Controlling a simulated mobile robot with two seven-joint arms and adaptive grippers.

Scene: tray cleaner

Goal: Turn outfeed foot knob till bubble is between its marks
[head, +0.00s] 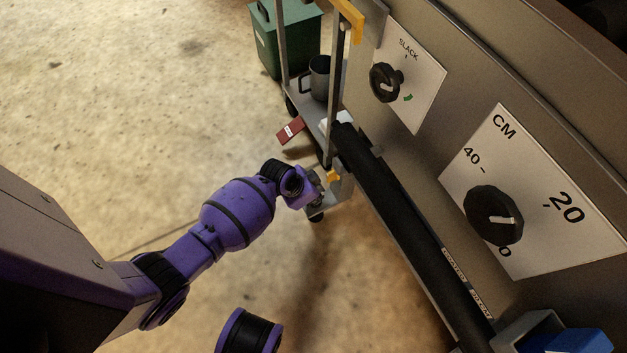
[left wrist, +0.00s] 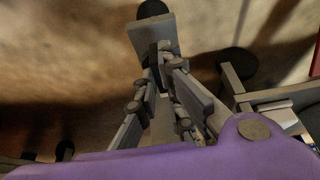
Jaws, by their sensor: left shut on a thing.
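My left gripper (head: 316,190) is low beside the near end of the grey frame next to the machine. In the left wrist view its fingers (left wrist: 165,62) come together on a small dark part, apparently the outfeed foot knob (left wrist: 151,62); the fingers cover most of it. A grey plate (left wrist: 152,36) with a black round piece (left wrist: 153,8) lies just beyond the fingertips. I cannot make out a level bubble or its marks in either view. My right gripper is not in view.
The machine panel carries a CM dial knob (head: 494,215) and a SLACK knob (head: 385,82). A black roller (head: 400,210) runs along its side. A grey mug (head: 320,78), a red tag (head: 290,131) and a green bin (head: 280,40) are behind. Open floor lies left.

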